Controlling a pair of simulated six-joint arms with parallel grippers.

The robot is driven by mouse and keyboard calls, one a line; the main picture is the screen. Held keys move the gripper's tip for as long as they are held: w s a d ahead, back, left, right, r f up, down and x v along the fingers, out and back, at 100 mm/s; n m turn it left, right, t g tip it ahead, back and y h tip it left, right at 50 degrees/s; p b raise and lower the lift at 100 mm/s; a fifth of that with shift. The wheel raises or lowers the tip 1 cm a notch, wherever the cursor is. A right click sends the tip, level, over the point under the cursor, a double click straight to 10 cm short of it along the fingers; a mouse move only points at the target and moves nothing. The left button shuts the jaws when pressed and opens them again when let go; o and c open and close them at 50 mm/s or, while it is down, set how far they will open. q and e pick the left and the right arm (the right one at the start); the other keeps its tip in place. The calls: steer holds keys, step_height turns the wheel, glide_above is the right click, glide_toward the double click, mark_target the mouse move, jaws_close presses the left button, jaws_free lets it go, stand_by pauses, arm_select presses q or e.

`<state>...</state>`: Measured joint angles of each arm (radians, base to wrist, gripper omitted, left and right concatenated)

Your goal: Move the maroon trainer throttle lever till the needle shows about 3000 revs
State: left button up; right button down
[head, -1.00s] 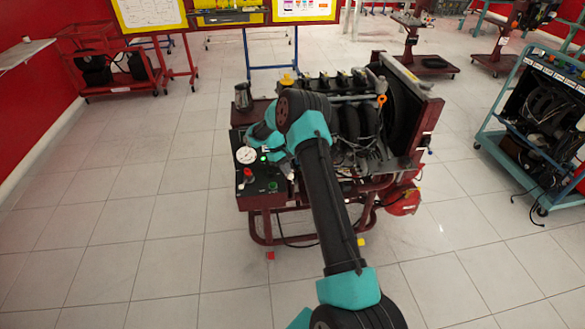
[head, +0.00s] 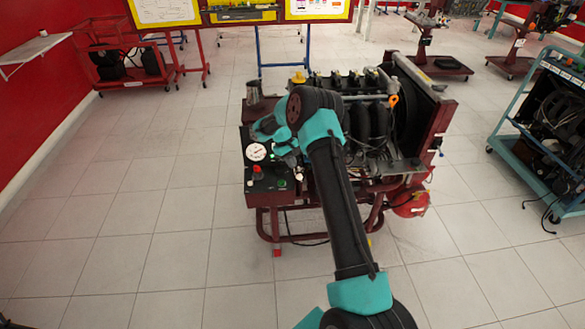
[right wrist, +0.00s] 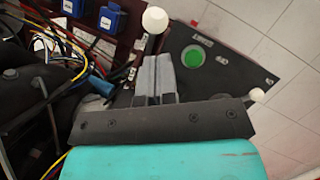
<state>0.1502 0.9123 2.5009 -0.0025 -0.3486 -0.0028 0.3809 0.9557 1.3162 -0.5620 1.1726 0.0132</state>
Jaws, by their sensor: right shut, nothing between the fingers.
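The maroon trainer (head: 440,140) stands mid-floor, with its engine on top and a dark control panel at its left side. A round white gauge (head: 256,152) sits on the panel; its needle is too small to read. In the right wrist view, a lever with a white ball knob (right wrist: 154,20) stands just beyond my right gripper (right wrist: 157,58), close to its fingertips; I cannot tell if they touch. The gripper is shut and empty. A second white knob (right wrist: 257,95) is at the panel's edge. In the head view my right arm hides part of the panel. My left gripper is out of view.
A red knob (head: 258,169) and a green button (head: 282,184) sit below the gauge. Wires and blue connectors (right wrist: 111,19) lie left of the fingers. A red round vessel (head: 411,203) hangs at the trainer's right. The floor at left is clear.

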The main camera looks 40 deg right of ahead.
steer(key=v, duration=1)
steer(key=shift+w+r, duration=0.25)
steer(key=shift+w, duration=0.15)
steer(key=s+a+f+t+y, duration=0.1)
steer(key=s+a+f+y, duration=0.1)
steer(key=s+a+f, duration=0.55)
steer(key=s+a+f+t+y, duration=0.2)
steer(key=a+f, duration=0.8)
steer(key=a, duration=0.3)
steer(key=s+a, duration=0.4)
steer(key=s, duration=0.3)
steer(key=s+a+f+m+t, duration=0.1)
steer(key=s+a, duration=0.2)
steer(key=s, duration=0.4)
steer(key=s+a+t, duration=0.1)
steer(key=s+a, duration=0.3)
steer(key=s, duration=0.3)
steer(key=shift+s+a+f+m+y, duration=0.15)
steer(key=shift+a+f+m+y, duration=0.05)
steer(key=shift+a+m+y, duration=0.1)
